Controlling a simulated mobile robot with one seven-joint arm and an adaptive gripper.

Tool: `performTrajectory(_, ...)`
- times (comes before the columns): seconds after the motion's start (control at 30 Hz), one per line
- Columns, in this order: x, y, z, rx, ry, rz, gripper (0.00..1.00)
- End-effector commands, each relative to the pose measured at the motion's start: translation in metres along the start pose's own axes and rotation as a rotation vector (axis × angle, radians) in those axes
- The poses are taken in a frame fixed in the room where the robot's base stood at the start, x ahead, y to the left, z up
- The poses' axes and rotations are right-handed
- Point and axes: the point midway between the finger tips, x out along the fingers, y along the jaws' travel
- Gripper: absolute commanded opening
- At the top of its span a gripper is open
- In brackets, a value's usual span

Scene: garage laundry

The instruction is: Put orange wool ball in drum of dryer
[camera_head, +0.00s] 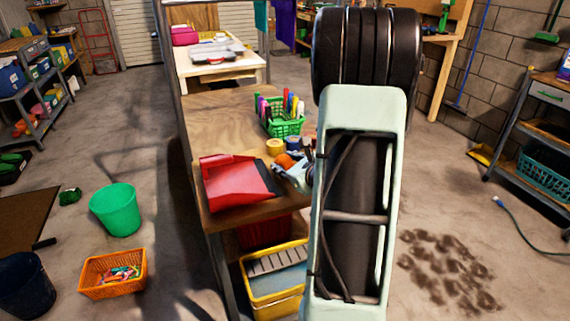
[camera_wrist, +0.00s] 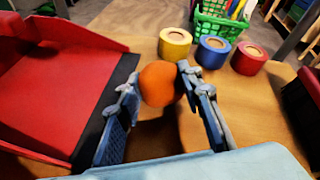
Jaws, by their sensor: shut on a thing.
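The orange wool ball (camera_wrist: 158,84) is between the two fingers of my gripper (camera_wrist: 157,90) in the wrist view, near the fingertips, just above or on the wooden workbench (camera_wrist: 160,143). My gripper is shut on it. In the head view the ball (camera_head: 284,161) shows small at the fingers of my gripper (camera_head: 287,165), beside a red dustpan, with my arm covering much of the right part of the bench. I see no dryer or drum in either view.
A red dustpan (camera_head: 232,182) lies left of my gripper. Yellow, blue and red tape rolls (camera_wrist: 174,43) and a green basket of markers (camera_head: 284,125) stand beyond it. A yellow bin (camera_head: 272,300) is under the bench. Open floor lies left, with a green bucket (camera_head: 117,210) and orange basket (camera_head: 112,274).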

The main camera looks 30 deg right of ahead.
Motion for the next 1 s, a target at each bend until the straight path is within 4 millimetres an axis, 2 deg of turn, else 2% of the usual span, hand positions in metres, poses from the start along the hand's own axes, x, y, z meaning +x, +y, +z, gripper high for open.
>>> performTrajectory(0.3,0.001,0.001,-0.002,0.000,-0.001,-0.001,0.11)
performTrajectory(0.33,0.000,0.000,-0.001,0.000,-0.001,-0.001,0.37)
performTrajectory(0.47,0.000,0.000,-0.001,0.000,-0.001,-0.001,0.51)
performTrajectory(0.87,-0.002,-0.002,0.004,0.000,0.000,-0.001,0.51)
performTrajectory(1.0,-0.028,-0.003,0.003,0.000,0.000,-0.005,0.51)
